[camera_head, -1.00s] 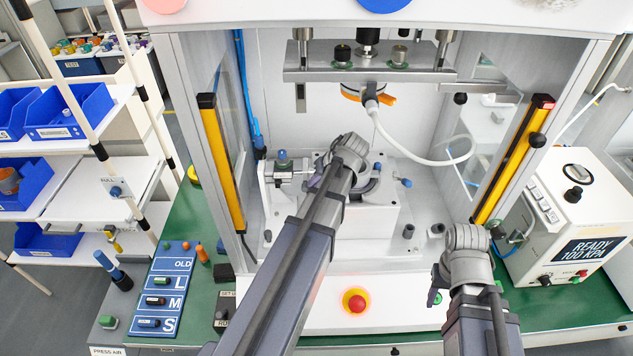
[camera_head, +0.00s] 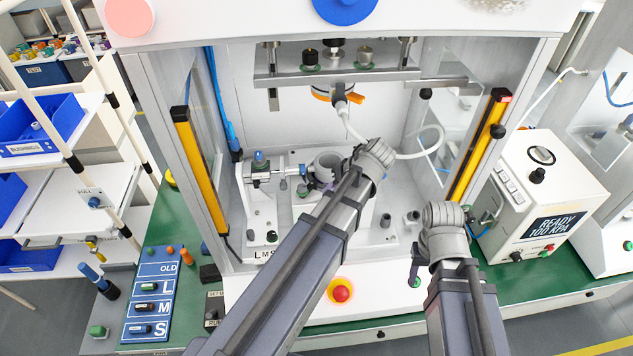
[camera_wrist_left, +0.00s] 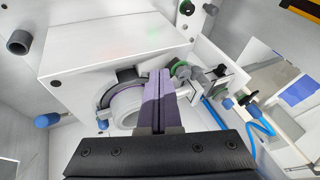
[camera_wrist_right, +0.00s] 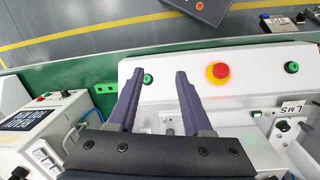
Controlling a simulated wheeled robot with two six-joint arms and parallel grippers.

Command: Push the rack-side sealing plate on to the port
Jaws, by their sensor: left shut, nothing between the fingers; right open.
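The rack-side sealing plate assembly (camera_head: 282,171) is a small grey slide beside the blue-topped clamp (camera_head: 259,160), on the left of the white fixture. A grey ring-shaped part (camera_head: 328,161) sits to its right; in the left wrist view it shows as a pale ring (camera_wrist_left: 128,104). I cannot tell whether the plate touches the port; the port face is hidden. My left gripper (camera_head: 322,187) is shut and empty beside the ring, its purple fingers (camera_wrist_left: 158,76) overlapping the ring's edge in the left wrist view. My right gripper (camera_wrist_right: 158,76) is open and empty over the front panel.
The press head (camera_head: 335,68) hangs above the fixture. Yellow light curtains (camera_head: 200,170) flank the opening. A red stop button (camera_head: 341,292) is at the front. A white hose (camera_head: 405,155) loops behind my left wrist. The tester (camera_head: 545,190) stands right.

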